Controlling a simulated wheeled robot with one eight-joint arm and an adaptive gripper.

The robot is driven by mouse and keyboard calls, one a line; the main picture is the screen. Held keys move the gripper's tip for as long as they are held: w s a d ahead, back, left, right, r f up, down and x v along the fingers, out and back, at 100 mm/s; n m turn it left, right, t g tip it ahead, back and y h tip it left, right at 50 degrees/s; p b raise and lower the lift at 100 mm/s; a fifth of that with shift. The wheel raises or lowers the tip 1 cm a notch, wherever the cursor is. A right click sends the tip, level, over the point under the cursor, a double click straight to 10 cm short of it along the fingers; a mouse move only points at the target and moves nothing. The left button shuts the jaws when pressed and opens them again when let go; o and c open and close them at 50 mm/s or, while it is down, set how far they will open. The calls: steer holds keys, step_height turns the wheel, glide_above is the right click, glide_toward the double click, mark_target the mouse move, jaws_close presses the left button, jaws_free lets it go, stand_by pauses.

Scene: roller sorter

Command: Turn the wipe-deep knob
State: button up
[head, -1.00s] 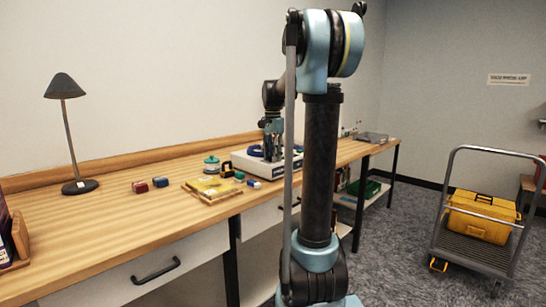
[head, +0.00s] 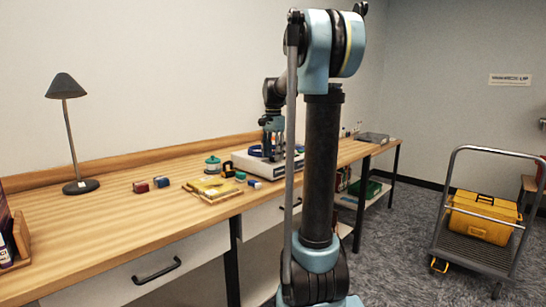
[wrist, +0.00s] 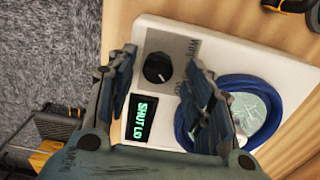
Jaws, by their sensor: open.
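A white device (wrist: 178,32) lies on the bench; it also shows in the head view (head: 240,161), partly hidden by my arm. In the wrist view it carries a round black knob (wrist: 157,67) with a pale pointer mark.
In the head view, a yellowish tray (head: 208,194), a green-lidded jar (head: 212,166) and small red and blue blocks (head: 141,187) lie left of the device. A lamp (head: 80,186) stands further left. A cart (head: 478,250) with a yellow toolbox stands on the floor at right.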

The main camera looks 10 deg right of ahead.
step_height(320, 180, up, 11)
stand_by(0.4)
steer(key=s+f+n+t, duration=0.2)
steer(key=s+f+n, duration=0.9)
steer(key=s+f, duration=2.1)
steer(key=s, duration=0.3)
steer(key=shift+d+f, duration=0.15)
steer(key=shift+d, duration=0.05)
steer(key=shift+w+f, duration=0.2)
steer(key=shift+w, duration=0.25)
